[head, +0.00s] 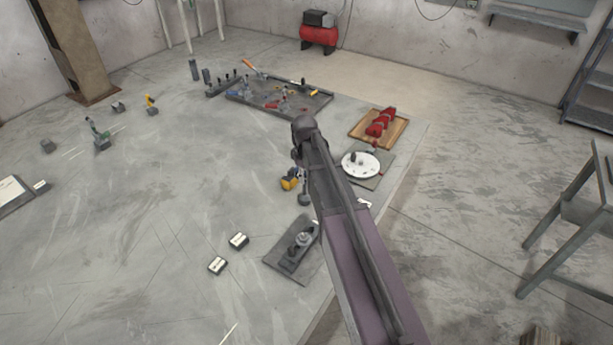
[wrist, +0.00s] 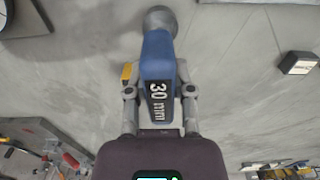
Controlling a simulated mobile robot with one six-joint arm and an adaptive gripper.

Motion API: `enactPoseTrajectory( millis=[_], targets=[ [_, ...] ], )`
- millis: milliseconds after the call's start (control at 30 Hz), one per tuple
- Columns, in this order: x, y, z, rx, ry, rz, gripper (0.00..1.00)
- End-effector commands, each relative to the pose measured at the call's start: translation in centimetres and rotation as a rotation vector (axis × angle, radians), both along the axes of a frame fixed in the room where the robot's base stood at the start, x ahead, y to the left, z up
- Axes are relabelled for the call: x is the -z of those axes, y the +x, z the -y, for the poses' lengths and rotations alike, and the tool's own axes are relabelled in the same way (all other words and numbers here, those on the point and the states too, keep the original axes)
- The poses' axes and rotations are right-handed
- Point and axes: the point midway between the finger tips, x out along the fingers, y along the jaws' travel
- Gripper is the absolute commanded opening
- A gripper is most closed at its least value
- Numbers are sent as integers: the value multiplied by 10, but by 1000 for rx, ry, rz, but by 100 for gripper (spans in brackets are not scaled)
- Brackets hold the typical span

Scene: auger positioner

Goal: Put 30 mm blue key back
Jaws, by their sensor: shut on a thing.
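The 30 mm blue key (wrist: 158,55) fills the middle of the wrist view, with a dark label reading "30 mm" and a round grey head at its far end. My gripper (wrist: 160,92) is shut on its labelled body, one finger on each side. In the head view my arm hides most of the gripper and key.
A yellow-and-dark item (head: 289,183) is close beside my gripper. A white disc (head: 360,164) and a wooden board (head: 394,134) with red parts lie right. A dark plate (head: 283,264) with a fixture and two white-labelled blocks (head: 217,265) are nearer.

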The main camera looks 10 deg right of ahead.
Motion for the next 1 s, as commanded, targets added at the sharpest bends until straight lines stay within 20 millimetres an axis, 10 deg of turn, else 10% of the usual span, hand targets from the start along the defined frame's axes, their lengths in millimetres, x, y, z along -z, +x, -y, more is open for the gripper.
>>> enactPoseTrajectory(
  millis=[133, 167, 267, 1000],
  targets=[
    [4, 0, 0, 0, 0, 0, 0],
    [3, 0, 0, 0, 0, 0, 40],
    [3, 0, 0, 0, 0, 0, 65],
    [-11, 0, -1, -1, 0, 0, 65]
  ],
)
